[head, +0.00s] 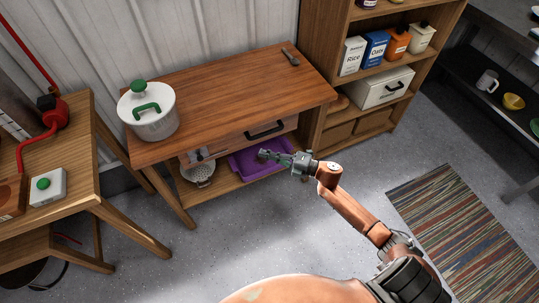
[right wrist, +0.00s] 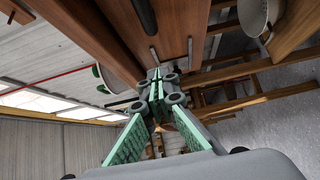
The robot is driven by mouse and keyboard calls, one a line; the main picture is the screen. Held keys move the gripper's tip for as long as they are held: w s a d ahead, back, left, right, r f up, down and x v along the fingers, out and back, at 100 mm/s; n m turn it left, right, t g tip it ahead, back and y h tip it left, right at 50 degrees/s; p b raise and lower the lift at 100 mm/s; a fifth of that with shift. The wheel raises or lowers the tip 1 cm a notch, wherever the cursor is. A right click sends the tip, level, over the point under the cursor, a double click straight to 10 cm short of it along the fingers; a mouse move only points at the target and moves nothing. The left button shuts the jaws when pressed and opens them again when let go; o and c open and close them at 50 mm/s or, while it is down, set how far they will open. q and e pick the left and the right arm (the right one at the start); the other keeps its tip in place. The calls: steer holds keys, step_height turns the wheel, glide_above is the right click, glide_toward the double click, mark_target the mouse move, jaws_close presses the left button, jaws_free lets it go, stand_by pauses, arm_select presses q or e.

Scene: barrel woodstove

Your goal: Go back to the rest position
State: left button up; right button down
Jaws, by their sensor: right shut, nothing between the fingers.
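My right gripper (head: 272,156) is at the front of the wooden cabinet, below its drawer and over the purple tray (head: 246,165) on the lower shelf. Its arm comes up from the lower right. In the right wrist view the gripper's green-padded fingers (right wrist: 156,82) are shut with nothing between them. Wooden boards and the dark drawer handle show close ahead there. My left gripper is not in either view.
A side table (head: 75,190) is at left, a bookshelf (head: 340,20) at right. A striped rug (head: 465,235) lies on clear floor.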

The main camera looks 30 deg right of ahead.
steer(key=shift+s+d, duration=0.3)
steer(key=shift+s, duration=0.1)
